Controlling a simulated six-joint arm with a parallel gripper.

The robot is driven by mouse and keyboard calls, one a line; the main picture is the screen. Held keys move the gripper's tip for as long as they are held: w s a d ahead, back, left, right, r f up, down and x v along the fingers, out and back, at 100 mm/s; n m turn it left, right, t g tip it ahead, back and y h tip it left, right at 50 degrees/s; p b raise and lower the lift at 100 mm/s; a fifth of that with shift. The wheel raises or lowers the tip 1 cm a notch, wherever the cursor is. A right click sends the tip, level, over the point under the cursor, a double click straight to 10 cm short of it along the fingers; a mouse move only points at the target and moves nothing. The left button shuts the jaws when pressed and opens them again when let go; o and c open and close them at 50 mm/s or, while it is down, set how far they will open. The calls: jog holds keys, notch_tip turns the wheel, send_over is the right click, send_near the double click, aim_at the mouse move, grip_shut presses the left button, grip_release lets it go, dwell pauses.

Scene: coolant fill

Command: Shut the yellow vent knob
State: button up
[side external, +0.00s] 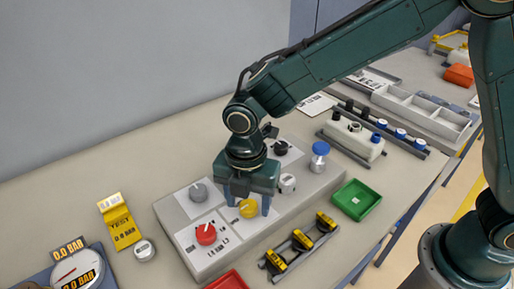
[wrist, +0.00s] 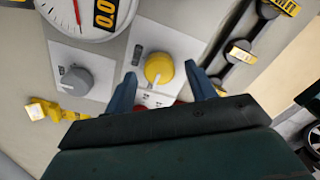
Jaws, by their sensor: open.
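The yellow vent knob (side external: 248,209) sits on the front part of the light grey panel (side external: 290,215). It also shows in the wrist view (wrist: 158,68), with a pale pointer line on its top. My gripper (side external: 247,203) points down over it, open, with one blue finger on each side of the knob. In the wrist view my gripper (wrist: 160,74) has the knob between and slightly beyond its fingertips. A gap shows on both sides there. I cannot tell how far the fingertips are above the panel.
A red knob (side external: 206,234) and a grey knob (side external: 198,192) are close by on the panel. A black knob (side external: 281,147) and a blue-capped fitting (side external: 320,150) are farther back. A green tray (side external: 356,199) and a rack of yellow-topped pieces (side external: 302,240) lie to the right.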

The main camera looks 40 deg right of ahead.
jog(key=shift+f, duration=0.4)
jog(key=c, duration=1)
